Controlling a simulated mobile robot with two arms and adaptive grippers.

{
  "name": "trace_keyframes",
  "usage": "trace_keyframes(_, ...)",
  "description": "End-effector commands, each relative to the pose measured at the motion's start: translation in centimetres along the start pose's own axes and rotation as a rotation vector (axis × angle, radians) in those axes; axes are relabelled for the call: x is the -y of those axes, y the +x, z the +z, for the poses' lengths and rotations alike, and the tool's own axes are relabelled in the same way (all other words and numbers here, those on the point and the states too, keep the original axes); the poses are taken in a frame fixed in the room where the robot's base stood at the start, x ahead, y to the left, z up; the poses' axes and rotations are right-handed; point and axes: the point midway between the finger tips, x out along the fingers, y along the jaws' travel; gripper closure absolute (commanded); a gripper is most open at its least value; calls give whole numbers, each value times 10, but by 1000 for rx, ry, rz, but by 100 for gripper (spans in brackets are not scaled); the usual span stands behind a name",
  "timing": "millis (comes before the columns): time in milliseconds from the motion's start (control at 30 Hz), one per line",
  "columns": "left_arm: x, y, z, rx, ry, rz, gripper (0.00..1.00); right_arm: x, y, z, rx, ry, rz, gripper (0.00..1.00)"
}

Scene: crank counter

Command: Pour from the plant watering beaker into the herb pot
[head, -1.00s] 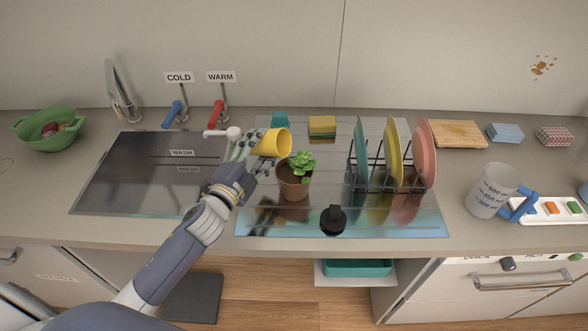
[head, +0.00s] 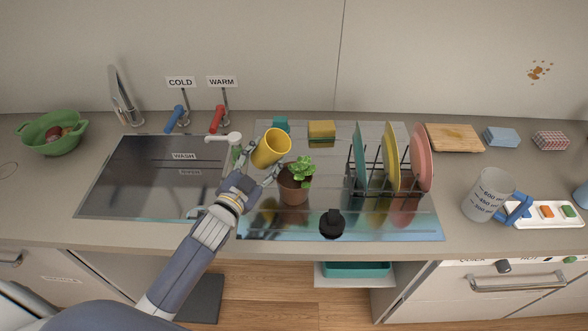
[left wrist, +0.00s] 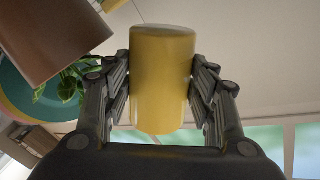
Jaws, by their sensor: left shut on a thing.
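My left gripper (head: 258,168) is shut on a yellow beaker (head: 270,149). In the head view the beaker is nearly upright, leaning a little, just left of the herb pot. In the left wrist view the beaker (left wrist: 162,80) sits between both fingers (left wrist: 162,95). The herb pot (head: 293,189) is brown with a green leafy plant, standing on the glossy panel of the counter. It also shows at the upper left of the left wrist view (left wrist: 50,38). The beaker's contents cannot be made out. My right gripper is not in view.
A dish rack (head: 378,180) with several plates stands right of the pot. A black knob-like object (head: 332,224) is in front of it. The sink (head: 140,180) with red (head: 217,118) and blue (head: 177,118) handles is left. A measuring jug (head: 487,195) stands far right.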

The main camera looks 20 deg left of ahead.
Motion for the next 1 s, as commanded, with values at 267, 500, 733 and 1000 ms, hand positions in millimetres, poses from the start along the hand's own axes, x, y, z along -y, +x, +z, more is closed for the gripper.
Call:
trace_keyframes(267,1,0,-23,-2,-324,-2,79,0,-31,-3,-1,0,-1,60)
trace_keyframes(500,-2,1,-22,-2,-362,-1,79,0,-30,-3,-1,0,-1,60)
trace_keyframes(733,6,1,-34,-3,-359,-1,79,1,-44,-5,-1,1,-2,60)
trace_keyframes(1000,15,1,-49,-2,-358,-1,79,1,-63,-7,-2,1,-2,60)
